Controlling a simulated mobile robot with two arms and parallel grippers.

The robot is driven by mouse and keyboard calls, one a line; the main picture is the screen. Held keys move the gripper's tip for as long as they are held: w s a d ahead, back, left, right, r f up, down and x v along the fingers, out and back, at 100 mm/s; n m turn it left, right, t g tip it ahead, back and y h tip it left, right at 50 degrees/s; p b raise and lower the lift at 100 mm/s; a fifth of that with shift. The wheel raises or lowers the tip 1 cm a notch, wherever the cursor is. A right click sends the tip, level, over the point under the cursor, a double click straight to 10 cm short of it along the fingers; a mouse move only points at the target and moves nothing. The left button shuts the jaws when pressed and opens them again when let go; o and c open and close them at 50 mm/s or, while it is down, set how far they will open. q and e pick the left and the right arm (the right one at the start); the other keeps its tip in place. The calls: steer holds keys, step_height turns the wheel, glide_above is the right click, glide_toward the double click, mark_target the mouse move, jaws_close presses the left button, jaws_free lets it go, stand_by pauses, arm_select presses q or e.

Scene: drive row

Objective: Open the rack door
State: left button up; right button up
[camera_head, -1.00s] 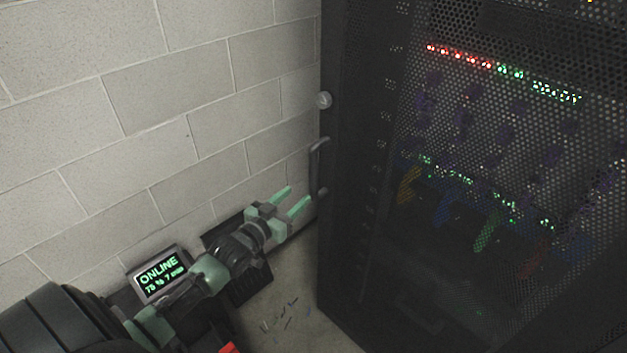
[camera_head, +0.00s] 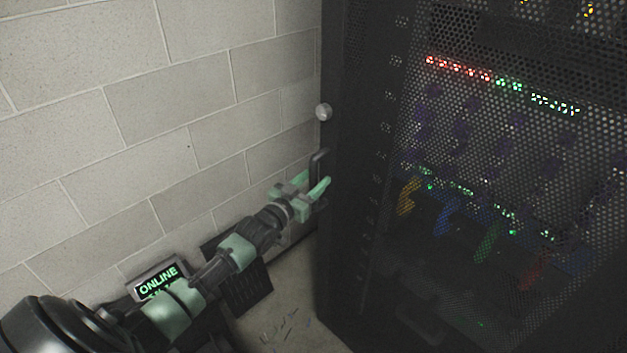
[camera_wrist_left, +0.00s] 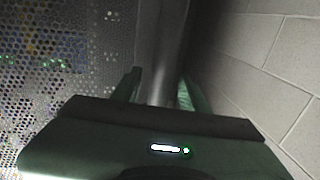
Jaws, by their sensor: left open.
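The black rack door (camera_head: 500,130) is a perforated mesh panel in a dark frame, and it looks shut. A dark bar handle (camera_head: 318,168) stands on its left edge, below a round silver knob (camera_head: 323,112). My left gripper (camera_head: 314,184) has green fingers and is open at the handle, with one finger on each side of its lower part. In the left wrist view the open fingers (camera_wrist_left: 160,88) flank a grey vertical bar, and the mesh (camera_wrist_left: 60,60) is at the left. I cannot tell whether the fingers touch the handle. My right gripper is not in view.
A pale block wall (camera_head: 140,120) runs close along the left of the rack. A small display reading ONLINE (camera_head: 158,281) and a dark box (camera_head: 248,290) are low by the wall. Small scraps (camera_head: 280,330) lie on the floor. Lights and coloured cables show behind the mesh.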

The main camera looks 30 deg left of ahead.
arm_select(q)
jaws_close()
stand_by(1.4)
